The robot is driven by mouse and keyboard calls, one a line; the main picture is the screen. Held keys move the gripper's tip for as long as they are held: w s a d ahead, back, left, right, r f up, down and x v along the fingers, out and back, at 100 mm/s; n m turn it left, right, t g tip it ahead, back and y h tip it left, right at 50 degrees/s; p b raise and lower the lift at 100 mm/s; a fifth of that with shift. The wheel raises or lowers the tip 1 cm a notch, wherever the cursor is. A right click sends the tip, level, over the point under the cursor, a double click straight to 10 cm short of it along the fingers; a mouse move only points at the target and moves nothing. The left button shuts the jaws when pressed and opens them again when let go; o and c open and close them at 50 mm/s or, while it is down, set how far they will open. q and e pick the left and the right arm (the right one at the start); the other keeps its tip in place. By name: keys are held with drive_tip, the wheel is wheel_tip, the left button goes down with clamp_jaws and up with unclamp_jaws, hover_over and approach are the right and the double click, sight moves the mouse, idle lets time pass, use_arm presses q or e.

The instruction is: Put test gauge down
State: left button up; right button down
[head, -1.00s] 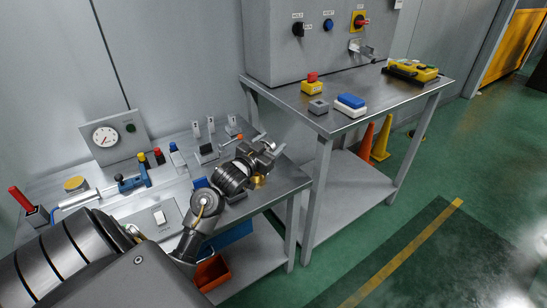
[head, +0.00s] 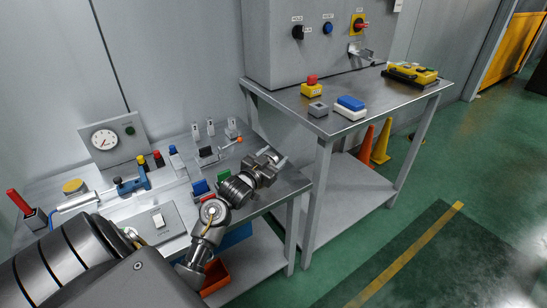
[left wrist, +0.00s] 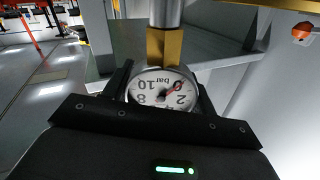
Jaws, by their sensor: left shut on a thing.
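The test gauge is a round white dial (left wrist: 160,88) marked in bar, seen upside down in the left wrist view, with a red needle near 0. A brass hex stem (left wrist: 165,48) and a silver cylinder rise from it toward the top of that view. My left gripper (left wrist: 165,92) is shut on the gauge, a dark finger at each side of the dial. In the head view my left gripper (head: 268,168) is over the right part of the low steel bench (head: 293,184). The gauge is not distinguishable there, and contact with the bench cannot be told.
A panel with a fixed dial (head: 104,139) stands at the back left of the bench. Blue (head: 201,187) and green (head: 223,174) parts sit just left of my gripper. Small upright fittings (head: 210,128) are behind it. A higher table (head: 385,95) stands to the right.

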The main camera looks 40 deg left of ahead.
use_arm(q)
drive_tip(key=o, duration=1.1)
drive_tip(key=shift+r, duration=0.1)
